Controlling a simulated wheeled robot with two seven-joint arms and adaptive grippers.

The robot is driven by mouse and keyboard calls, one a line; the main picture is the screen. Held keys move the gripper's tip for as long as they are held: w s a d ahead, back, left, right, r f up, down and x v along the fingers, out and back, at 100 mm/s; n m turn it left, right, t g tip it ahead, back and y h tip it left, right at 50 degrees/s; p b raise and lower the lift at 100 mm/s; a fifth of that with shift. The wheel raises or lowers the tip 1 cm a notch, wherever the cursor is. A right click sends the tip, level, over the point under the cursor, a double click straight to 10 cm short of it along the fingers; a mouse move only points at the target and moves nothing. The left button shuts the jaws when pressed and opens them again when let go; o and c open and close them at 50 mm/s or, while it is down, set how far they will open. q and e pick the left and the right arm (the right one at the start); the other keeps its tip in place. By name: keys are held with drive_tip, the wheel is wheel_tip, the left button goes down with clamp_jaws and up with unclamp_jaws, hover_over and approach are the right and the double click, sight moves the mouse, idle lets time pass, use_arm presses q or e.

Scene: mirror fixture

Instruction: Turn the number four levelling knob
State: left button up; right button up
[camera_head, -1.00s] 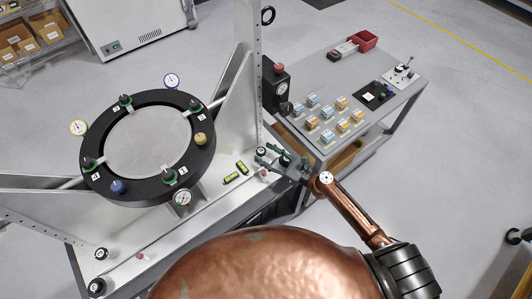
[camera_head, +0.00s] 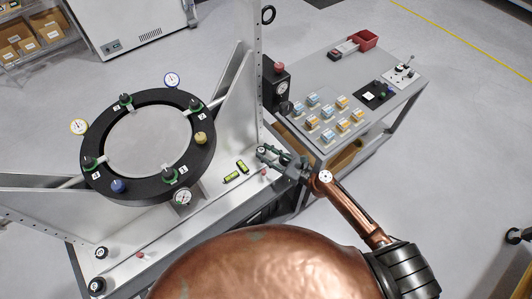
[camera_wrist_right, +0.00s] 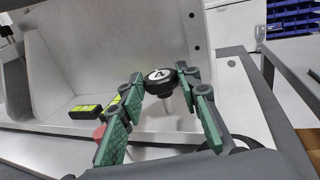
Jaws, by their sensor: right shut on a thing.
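The number four levelling knob (camera_wrist_right: 160,76) is black with a white top marked 4, on a pale stem. In the head view it shows as a small dark knob (camera_head: 261,150) at the right end of the fixture's base plate. My right gripper (camera_wrist_right: 172,88) has its green fingers on either side of the knob and is shut on it. In the head view my right gripper (camera_head: 270,154) reaches the knob from the lower right. My left gripper is in neither view.
The black mirror ring (camera_head: 150,196) with clamps and dial gauges stands left of the knob. Yellow-green spirit levels (camera_head: 231,177) lie on the base plate close by. An upright metal plate (camera_head: 250,70) rises behind. A grey cart (camera_head: 345,85) with small boxes stands right.

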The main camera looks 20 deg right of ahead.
drive_tip(key=shift+w+d+f+n+g+y+b, duration=0.1)
drive_tip(key=shift+f+n+g+y+b, duration=0.1)
drive_tip(key=shift+n+g+y+b, duration=0.55)
drive_tip(key=n+g+y+b, duration=0.1)
drive_tip(key=n+g+b, duration=0.2)
drive_tip(key=g+b, duration=0.2)
drive_tip(key=w+n+g+y+b, duration=0.1)
drive_tip(key=n+g+y+b, duration=0.1)
drive_tip(key=n+g+b, duration=0.2)
drive_tip(key=w+n+g+y+b, duration=0.1)
drive_tip(key=n+g+y+b, duration=0.1)
drive_tip(key=n+g+b, duration=0.2)
drive_tip(key=shift+w+d+g+y+b, duration=0.1)
drive_tip(key=shift+d+g+y+b, duration=0.1)
drive_tip(key=shift+g+b, duration=0.55)
drive_tip(key=shift+w+d+g+y+b, duration=0.1)
drive_tip(key=shift+d+g+b, duration=0.05)
drive_tip(key=shift+g+b, duration=0.6)
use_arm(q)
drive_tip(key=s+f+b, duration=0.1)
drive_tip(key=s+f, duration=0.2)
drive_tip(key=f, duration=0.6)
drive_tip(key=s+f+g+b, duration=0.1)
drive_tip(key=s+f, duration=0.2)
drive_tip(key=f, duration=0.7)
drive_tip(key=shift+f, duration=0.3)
use_arm(e)
drive_tip(key=shift+w+r+n+g+h, duration=0.1)
drive_tip(key=shift+n+g+h, duration=0.55)
drive_tip(key=shift+n+g, duration=0.85)
